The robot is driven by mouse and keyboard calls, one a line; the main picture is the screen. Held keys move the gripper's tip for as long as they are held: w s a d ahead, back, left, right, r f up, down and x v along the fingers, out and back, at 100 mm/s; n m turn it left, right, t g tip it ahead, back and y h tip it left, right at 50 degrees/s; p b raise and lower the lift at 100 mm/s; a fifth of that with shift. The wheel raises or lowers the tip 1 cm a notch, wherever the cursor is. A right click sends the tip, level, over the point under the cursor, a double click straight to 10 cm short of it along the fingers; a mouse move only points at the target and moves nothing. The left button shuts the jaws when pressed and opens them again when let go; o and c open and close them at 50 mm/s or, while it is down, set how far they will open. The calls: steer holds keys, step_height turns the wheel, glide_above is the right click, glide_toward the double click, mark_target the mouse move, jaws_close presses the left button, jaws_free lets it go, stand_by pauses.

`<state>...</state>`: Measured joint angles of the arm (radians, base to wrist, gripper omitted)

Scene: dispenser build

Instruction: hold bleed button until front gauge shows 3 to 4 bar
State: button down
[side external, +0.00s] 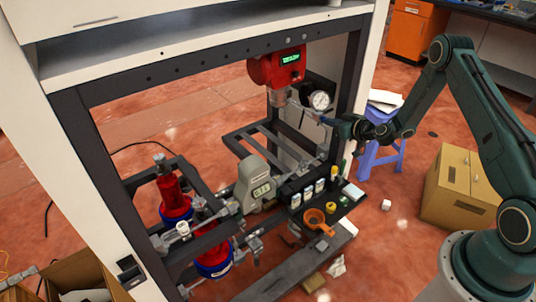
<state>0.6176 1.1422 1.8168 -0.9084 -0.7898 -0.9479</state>
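A round white-faced gauge (320,100) is at the front right of the frame, below and to the right of a red housing (277,68) with a green lit display. Its needle and numbers are too small to read. My gripper (331,121) reaches in from the right and ends just below and right of the gauge, close to the pipework under the red housing. Its fingers are small and dark, so I cannot tell whether they are open or shut or touching anything. I cannot make out the bleed button.
A dark frame (215,57) surrounds the work. A beige meter (256,183), red-and-blue cylinders (174,194) and an orange funnel (316,219) with small bottles sit lower down. A purple stool (382,155) and cardboard box (454,188) stand at the right.

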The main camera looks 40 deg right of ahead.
steer(key=shift+w, duration=0.3)
stand_by(1.6)
stand_by(1.5)
steer(key=shift+s, duration=0.8)
steer(key=shift+w, duration=0.8)
stand_by(3.0)
